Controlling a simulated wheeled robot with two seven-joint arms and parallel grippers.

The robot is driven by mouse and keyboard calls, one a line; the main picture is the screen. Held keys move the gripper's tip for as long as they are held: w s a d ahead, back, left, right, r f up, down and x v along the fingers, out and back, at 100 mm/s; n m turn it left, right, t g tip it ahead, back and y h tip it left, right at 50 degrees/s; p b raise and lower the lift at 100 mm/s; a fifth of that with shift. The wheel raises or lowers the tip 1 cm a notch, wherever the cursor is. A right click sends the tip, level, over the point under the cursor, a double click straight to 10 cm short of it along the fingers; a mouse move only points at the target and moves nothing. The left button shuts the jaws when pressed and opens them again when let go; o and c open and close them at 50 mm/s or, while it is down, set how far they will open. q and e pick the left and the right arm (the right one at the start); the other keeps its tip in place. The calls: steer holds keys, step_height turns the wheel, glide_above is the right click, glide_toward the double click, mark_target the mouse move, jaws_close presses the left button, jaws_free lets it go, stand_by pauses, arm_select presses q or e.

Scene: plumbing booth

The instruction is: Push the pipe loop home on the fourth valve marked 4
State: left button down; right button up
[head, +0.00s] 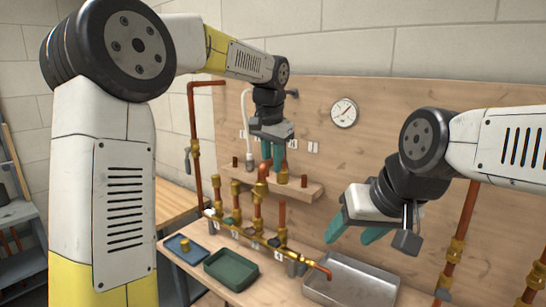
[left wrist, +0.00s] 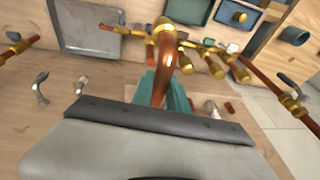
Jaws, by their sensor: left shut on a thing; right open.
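My left gripper (head: 272,165) points down over the valve row with its teal fingers shut on the copper pipe loop (head: 262,172). In the left wrist view the loop (left wrist: 160,78) rises between the fingers and bends over, with brass fittings near its far end. The brass valve manifold (head: 240,237) runs along the bench below, with several valves and small number tags. The digits are too small to read, so I cannot tell valve 4 or whether the loop is seated on it. My right gripper (head: 360,236) is open and empty, right of the manifold.
A grey metal tray (head: 372,283) lies below the right gripper. A green tray (head: 231,270) and a blue tray (head: 187,249) stand at the left front. A wooden shelf (head: 310,190) with fittings, a gauge (head: 344,112) and copper wall pipes are behind.

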arm_select(q)
steer(key=shift+w+d+r, duration=0.1)
steer(key=shift+r, duration=0.15)
steer(key=shift+f, duration=2.85)
steer(key=shift+f, duration=2.2)
steer(key=c, duration=1.2)
jaws_free()
steer(key=v, duration=0.8)
steer(key=shift+f, duration=0.1)
